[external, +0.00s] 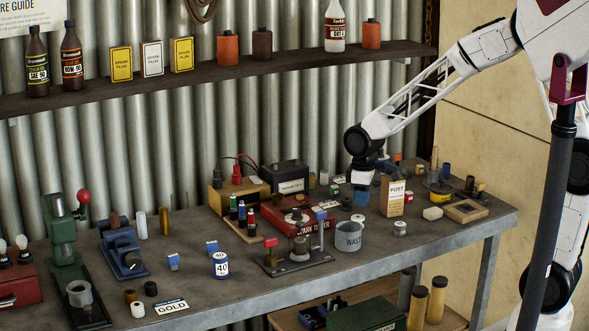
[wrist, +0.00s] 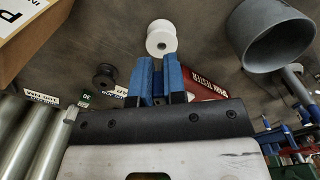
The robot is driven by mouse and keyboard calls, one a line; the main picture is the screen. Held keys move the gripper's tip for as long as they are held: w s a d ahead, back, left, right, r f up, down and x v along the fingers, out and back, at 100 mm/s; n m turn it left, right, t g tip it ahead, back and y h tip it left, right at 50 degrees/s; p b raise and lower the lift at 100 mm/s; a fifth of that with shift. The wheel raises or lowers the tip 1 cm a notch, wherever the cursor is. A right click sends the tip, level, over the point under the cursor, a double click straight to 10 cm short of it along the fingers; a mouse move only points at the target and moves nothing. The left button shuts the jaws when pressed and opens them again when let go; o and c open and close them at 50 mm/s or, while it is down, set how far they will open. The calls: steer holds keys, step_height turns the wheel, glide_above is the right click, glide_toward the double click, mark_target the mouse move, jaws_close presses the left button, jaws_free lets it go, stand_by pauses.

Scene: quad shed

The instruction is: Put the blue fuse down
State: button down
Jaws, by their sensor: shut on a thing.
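My gripper (external: 361,196) is low over the back right of the bench, left of the POST box. In the wrist view its two blue fingers (wrist: 159,76) are close together, with a narrow dark gap between them. They are shut on the blue fuse, which is small and mostly hidden; I cannot separate its outline from the blue fingers. A white spool-shaped piece (wrist: 161,38) lies just beyond the fingertips. I cannot tell whether the fuse touches the bench.
The POST box (external: 393,197) stands close at the right. The grey WASTE cup (external: 348,237) is in front, and the red spark tester (external: 300,214) is to the left. A dark spool (wrist: 104,76) lies near the fingers. The bench's front middle has bare room.

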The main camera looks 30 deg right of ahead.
mark_target(361, 217)
steer(key=shift+f, duration=1.75)
steer(key=shift+f, duration=0.2)
steer(key=c, duration=1.2)
jaws_free()
steer(key=shift+r, duration=0.2)
step_height(361, 217, up, 12)
